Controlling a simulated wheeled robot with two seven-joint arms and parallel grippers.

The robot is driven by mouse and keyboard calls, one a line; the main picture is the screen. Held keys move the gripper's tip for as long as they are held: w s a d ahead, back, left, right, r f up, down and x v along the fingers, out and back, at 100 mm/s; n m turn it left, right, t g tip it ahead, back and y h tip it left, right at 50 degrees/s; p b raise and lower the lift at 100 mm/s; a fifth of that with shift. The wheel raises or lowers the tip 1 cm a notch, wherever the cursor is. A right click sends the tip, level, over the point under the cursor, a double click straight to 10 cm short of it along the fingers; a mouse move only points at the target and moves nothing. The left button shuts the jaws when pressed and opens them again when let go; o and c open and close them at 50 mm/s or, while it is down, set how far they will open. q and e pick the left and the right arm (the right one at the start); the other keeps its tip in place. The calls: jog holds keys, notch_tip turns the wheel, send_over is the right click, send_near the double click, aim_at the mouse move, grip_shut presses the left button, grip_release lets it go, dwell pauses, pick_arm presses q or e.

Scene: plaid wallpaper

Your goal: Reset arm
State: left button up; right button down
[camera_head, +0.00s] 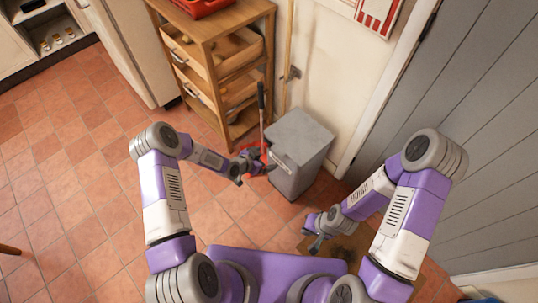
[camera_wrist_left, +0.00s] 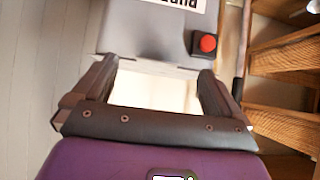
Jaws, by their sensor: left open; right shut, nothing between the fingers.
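My left gripper (camera_head: 240,175) is open, in front of the grey box-like bin (camera_head: 302,138) and a little left of it. In the left wrist view the open fingers (camera_wrist_left: 155,88) have a pale surface between them and no object gripped. My right gripper (camera_head: 317,241) is shut and empty, low above the floor at the lower right of the head view. The grey bin also shows in the left wrist view (camera_wrist_left: 140,35), with a red round button (camera_wrist_left: 208,44) on a dark square beside a printed label.
A wooden shelf unit (camera_head: 205,55) with drawers stands behind my left gripper. A red item with a long dark handle (camera_head: 262,98) is between shelf and bin. A grey panelled wall (camera_head: 475,110) stands at right. Tiled floor (camera_head: 70,150) is open at left.

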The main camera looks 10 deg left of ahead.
pick_arm(q)
jog(key=shift+s+a+r, duration=0.15)
jog(key=shift+s, duration=0.05)
dwell(0.4)
jog(key=s+r+n+g+y+p, duration=0.1)
jog(key=s+r+n+g+p, duration=0.1)
jog(key=s, duration=0.6)
jog(key=s+r+n+g+p, duration=0.2)
jog(key=s+n, duration=0.3)
jog(key=s, duration=0.4)
jog(key=s+r+n+g+y+p, duration=0.1)
jog(key=s+r+n+g+p, duration=0.1)
jog(key=s, duration=0.7)
jog(key=shift+s+a+r+n+g+y+p, duration=0.15)
jog(key=shift+r+n+g+y+p, duration=0.15)
jog(key=shift+r+n+g, duration=0.5)
jog(key=shift+r, duration=0.15)
